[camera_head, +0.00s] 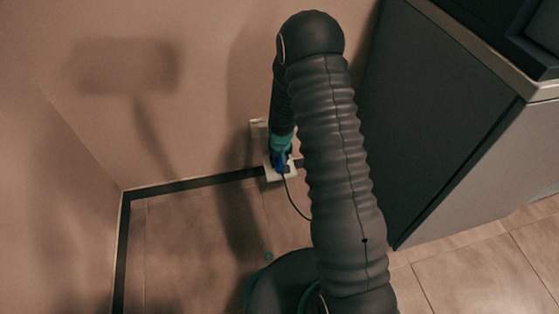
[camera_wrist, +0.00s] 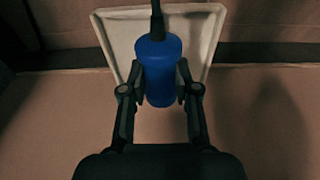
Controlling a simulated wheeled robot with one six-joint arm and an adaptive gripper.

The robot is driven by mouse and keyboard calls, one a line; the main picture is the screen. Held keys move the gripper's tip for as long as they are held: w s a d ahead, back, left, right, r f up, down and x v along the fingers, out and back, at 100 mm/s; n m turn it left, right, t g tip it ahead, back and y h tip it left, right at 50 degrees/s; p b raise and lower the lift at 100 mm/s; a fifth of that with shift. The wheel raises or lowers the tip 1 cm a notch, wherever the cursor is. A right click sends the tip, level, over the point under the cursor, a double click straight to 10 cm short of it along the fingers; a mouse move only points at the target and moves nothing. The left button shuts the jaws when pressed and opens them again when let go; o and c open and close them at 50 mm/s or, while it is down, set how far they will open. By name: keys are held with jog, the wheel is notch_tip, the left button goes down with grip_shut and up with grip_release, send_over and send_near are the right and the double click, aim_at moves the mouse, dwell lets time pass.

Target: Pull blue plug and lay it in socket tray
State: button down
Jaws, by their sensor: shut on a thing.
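The blue plug (camera_wrist: 160,75) is held upright in the wrist view between the two fingers of my gripper (camera_wrist: 160,85), one on each side. A black cable leaves its far end. A pale tray (camera_wrist: 205,45) with a raised rim lies behind the plug in that view. In the head view the blue plug (camera_head: 280,161) shows below my teal-banded wrist, at the pale tray (camera_head: 285,177). I cannot tell whether the plug touches the tray. A white socket (camera_head: 256,129) on the wall is partly hidden by my wrist.
The wall (camera_head: 200,120) with dark skirting (camera_head: 190,184) runs behind the tray. A dark grey cabinet (camera_head: 440,120) stands close on the right of my arm. A thin black cable (camera_head: 293,203) hangs from the plug towards my arm. The tiled floor (camera_head: 185,240) at left is clear.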

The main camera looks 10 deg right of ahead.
jog(key=c, duration=0.8)
grip_release()
jog(key=r, duration=0.4)
jog(key=s+r, duration=0.1)
jog(key=r, duration=0.7)
jog(key=shift+s, duration=0.4)
jog(key=shift+s, duration=0.1)
